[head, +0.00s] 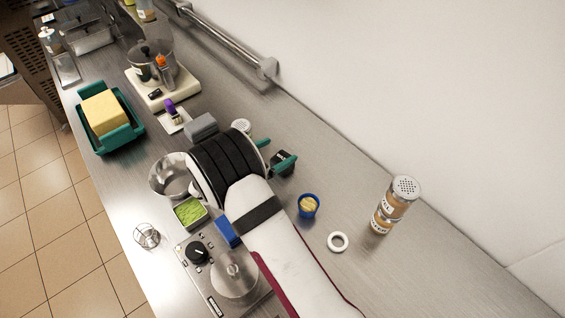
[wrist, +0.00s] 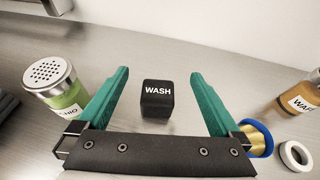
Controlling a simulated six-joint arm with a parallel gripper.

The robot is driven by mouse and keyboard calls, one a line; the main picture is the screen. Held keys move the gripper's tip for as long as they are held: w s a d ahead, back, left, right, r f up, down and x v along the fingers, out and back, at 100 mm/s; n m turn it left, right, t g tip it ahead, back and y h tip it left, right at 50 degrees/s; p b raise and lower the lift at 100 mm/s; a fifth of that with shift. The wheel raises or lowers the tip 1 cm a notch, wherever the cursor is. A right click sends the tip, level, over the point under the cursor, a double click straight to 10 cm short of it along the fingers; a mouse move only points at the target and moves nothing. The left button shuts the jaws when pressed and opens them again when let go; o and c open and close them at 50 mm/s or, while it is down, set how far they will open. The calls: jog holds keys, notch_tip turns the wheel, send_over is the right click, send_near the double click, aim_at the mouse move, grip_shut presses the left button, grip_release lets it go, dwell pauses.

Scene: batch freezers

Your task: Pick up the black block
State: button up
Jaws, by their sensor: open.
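The black block (wrist: 157,101) has white lettering that reads WASH on its near face. In the wrist view it stands on the metal counter, midway between my fingers and a little beyond the gripper's dark crossbar. My gripper (wrist: 160,88) has two green fingers, spread wide and empty, one on each side of the block with a gap to each. In the head view the block (head: 287,158) is partly hidden by my gripper (head: 274,156), whose green fingers show beside it.
A shaker jar (wrist: 57,90) with green contents stands left of my gripper. A blue cup (wrist: 256,137), a white ring (wrist: 295,156) and an amber jar (wrist: 298,94) are on the right. A wall rises behind. Bare counter lies around the block.

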aim_at(283, 158)
notch_tip(283, 158, down, 4)
jog(key=shift+f, duration=0.1)
jog(key=x, duration=0.2)
jog(key=shift+w+d+f, duration=0.15)
jog(key=shift+f, duration=0.3)
jog(key=shift+w+d+f, duration=0.1)
jog(key=shift+w+d, duration=0.05)
jog(key=shift+w, duration=0.05)
jog(key=c, duration=1.5)
